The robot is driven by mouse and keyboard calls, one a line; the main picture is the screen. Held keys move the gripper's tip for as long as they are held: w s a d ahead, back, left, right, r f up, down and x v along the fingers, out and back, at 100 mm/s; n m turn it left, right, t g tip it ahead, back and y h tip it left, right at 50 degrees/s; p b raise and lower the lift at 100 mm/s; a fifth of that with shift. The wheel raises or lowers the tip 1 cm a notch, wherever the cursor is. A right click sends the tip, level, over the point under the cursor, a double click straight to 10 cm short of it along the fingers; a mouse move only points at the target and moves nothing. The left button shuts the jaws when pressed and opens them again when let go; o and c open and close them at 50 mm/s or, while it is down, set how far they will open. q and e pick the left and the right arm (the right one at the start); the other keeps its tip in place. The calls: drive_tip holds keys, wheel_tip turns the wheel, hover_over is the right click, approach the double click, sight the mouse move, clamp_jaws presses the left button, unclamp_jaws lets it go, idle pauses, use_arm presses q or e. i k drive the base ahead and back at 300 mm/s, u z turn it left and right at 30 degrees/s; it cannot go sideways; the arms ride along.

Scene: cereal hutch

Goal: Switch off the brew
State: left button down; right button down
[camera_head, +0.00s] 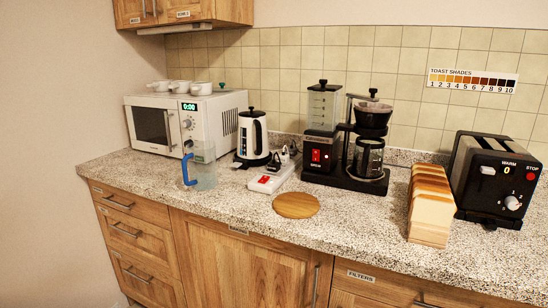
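A black coffee brewer (345,185) stands on the counter right of centre, against the tiled wall. Its front carries a lit red switch (320,155); I cannot read the switch's position. A clear water tank (323,106) tops its left side. A dark filter basket (373,117) sits above a glass carafe (368,158) on the right side. The carafe's contents are too dark to tell. Neither of my grippers is in view.
A white power strip (268,183) with a red switch lies left of the brewer, beside a kettle (252,137). A clear jug (201,168), a microwave (165,125), a round wooden board (296,205), bread slices (432,205) and a toaster (490,180) share the counter.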

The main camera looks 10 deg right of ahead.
sight(316, 153)
drive_tip(key=i, duration=0.55)
drive_tip(key=z, duration=0.95)
